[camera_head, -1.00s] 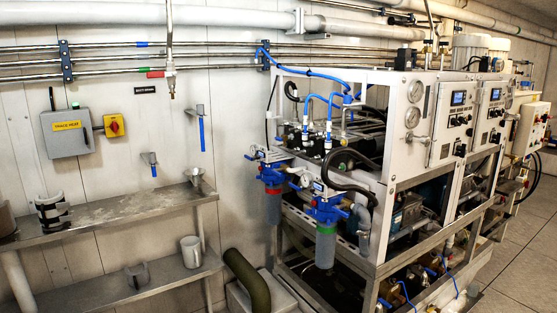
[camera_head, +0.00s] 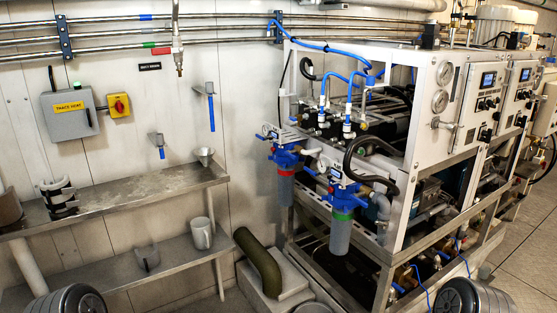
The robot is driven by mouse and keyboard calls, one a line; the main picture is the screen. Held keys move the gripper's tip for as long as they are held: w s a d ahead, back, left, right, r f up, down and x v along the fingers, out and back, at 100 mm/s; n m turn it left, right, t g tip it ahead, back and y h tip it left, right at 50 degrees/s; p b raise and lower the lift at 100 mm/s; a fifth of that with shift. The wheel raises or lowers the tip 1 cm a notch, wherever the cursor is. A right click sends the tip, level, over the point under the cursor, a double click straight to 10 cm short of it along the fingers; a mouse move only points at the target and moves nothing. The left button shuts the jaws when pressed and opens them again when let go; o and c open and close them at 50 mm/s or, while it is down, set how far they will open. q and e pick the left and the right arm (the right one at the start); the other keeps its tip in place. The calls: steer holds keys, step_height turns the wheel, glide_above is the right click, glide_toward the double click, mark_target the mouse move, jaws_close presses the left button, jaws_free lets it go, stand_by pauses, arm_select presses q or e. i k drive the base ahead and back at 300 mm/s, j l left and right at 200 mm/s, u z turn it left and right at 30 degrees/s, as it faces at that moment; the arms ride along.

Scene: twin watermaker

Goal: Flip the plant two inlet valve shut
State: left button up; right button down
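The watermaker is a white frame unit (camera_head: 418,150) at centre right. On its left side hang two blue-headed filter housings, one with a red collar (camera_head: 285,170) and a nearer one with a green collar (camera_head: 342,215). Small blue-handled fittings and gauges show around the filter heads. Which of them is the plant two inlet valve, and its lever position, I cannot tell at this size. Neither of my grippers is in view. Dark rounded parts, apparently of my arms, show at the bottom edge.
Two steel shelves (camera_head: 120,193) run along the left wall, with a white mug (camera_head: 201,233) on the lower one. A dark green pipe (camera_head: 258,262) bends near the floor left of the unit. Bare floor (camera_head: 525,255) lies at right.

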mark_target(288, 152)
steer(key=i+j+u, duration=0.25)
steer(key=i, duration=0.7)
steer(key=i+j+u, duration=0.2)
steer(key=i, duration=0.75)
steer(key=l, duration=0.05)
